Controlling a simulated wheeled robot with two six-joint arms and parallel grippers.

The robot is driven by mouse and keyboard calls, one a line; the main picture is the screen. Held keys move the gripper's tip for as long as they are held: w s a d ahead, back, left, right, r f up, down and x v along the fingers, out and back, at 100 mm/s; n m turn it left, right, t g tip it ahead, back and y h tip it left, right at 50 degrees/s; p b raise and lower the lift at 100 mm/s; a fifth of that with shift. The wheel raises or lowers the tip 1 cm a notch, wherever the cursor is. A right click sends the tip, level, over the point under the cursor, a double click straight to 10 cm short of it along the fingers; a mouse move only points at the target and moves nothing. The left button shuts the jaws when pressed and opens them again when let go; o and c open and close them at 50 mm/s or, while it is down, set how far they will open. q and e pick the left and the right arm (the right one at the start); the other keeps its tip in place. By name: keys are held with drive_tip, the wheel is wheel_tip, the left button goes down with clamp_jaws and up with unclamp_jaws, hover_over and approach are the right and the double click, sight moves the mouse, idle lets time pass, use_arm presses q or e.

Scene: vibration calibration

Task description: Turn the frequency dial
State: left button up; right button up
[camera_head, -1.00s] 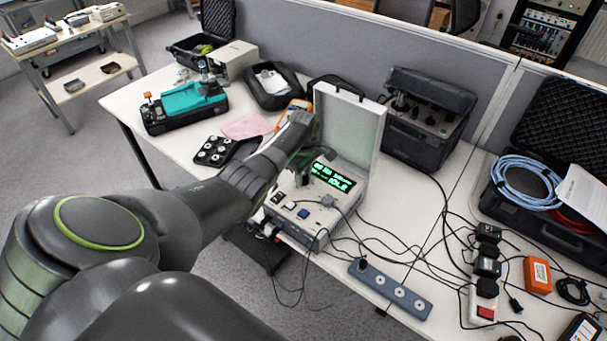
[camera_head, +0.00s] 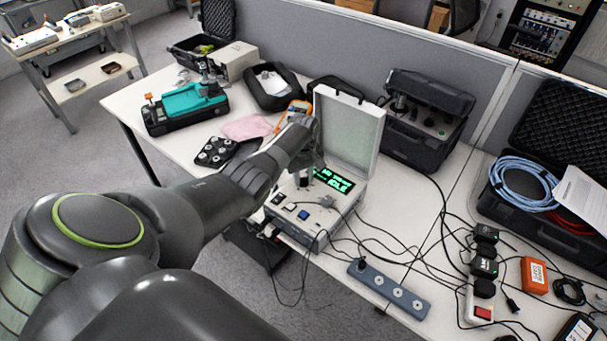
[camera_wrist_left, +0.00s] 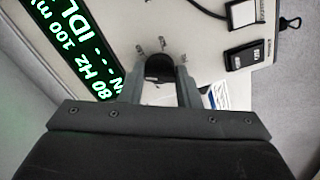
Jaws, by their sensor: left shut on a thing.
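The calibrator is a pale case with its lid open (camera_head: 347,130) on the white table. Its panel carries a green-lit display (camera_head: 334,180), which reads 80 Hz, 100 and IDL in part in the left wrist view (camera_wrist_left: 85,40). My left gripper (camera_head: 304,178) reaches down to the panel beside the display. My right gripper is not in view.
A grey power strip (camera_head: 389,288) and loose black cables lie to the right of the calibrator. A dark equipment case (camera_head: 426,120) stands behind it. A teal device (camera_head: 190,103) and a black tray (camera_head: 215,152) are at the left.

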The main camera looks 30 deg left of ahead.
use_arm(q)
drive_tip(key=m, duration=0.4)
drive_tip(key=shift+m, duration=0.3)
drive_tip(key=m, duration=0.4)
drive_tip(key=shift+m+p, duration=0.3)
drive_tip(key=shift+p, duration=0.1)
drive_tip(key=m, duration=0.4)
drive_tip(key=shift+m, duration=0.3)
drive_tip(key=m, duration=0.4)
drive_tip(key=shift+m, duration=0.3)
drive_tip(key=o, duration=1)
drive_tip(key=shift+r, duration=0.1)
